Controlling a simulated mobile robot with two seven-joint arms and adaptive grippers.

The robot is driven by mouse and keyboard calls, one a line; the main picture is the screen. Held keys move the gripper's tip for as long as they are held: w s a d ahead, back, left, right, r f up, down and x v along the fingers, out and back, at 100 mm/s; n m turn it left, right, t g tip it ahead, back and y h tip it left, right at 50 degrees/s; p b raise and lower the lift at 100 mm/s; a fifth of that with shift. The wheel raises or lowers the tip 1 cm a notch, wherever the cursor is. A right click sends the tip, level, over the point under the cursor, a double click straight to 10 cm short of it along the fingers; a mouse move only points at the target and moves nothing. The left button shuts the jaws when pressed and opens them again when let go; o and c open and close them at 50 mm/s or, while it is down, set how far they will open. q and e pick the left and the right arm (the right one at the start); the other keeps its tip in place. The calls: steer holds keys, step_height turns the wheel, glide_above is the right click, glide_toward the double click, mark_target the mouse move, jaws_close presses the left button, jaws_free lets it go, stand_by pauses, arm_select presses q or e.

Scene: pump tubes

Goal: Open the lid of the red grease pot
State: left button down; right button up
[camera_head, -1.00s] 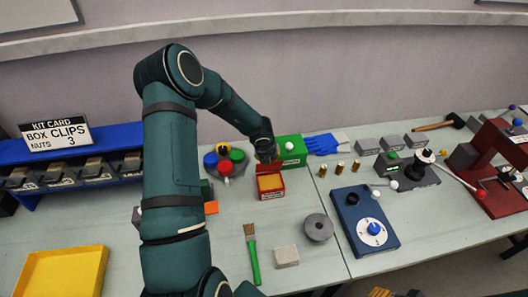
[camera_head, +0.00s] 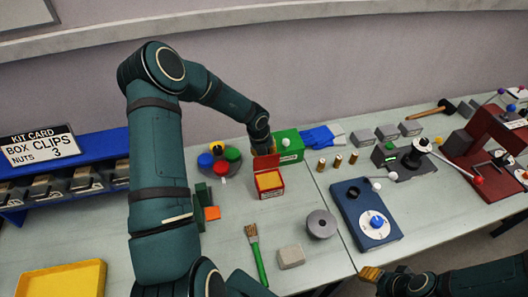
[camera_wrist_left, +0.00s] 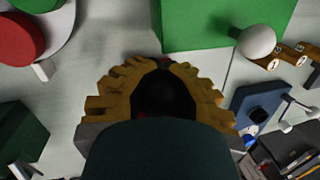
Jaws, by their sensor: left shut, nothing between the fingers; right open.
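The red grease pot (camera_head: 270,193) stands on the table, filled with something yellow-orange. Its red lid (camera_head: 266,163) stands upright at the back edge, so the pot is open. My left gripper (camera_head: 263,151) is right behind the raised lid, its fingertips mostly hidden by it. In the left wrist view its yellow-brown fingers (camera_wrist_left: 165,62) curve together with nothing held, and only a sliver of red shows past them. I cannot tell whether they touch the lid. My right gripper (camera_head: 371,273) is open and empty beyond the table's front edge.
A green box (camera_head: 289,148) with a white knob stands close behind the pot, right of my left gripper. A turntable with coloured caps (camera_head: 219,160) is to the left. A brush (camera_head: 256,255), a grey block (camera_head: 290,257) and a grey ring (camera_head: 321,224) lie in front.

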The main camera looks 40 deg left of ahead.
arm_select(q)
steer(key=shift+w+a+r, duration=0.15)
steer(key=shift+r, duration=0.1)
steer(key=c, duration=1)
jaws_free()
steer(key=o, duration=0.3)
steer(key=shift+f, duration=0.15)
steer(key=v, duration=1.2)
steer(key=shift+s, duration=0.2)
steer(key=shift+f, duration=0.1)
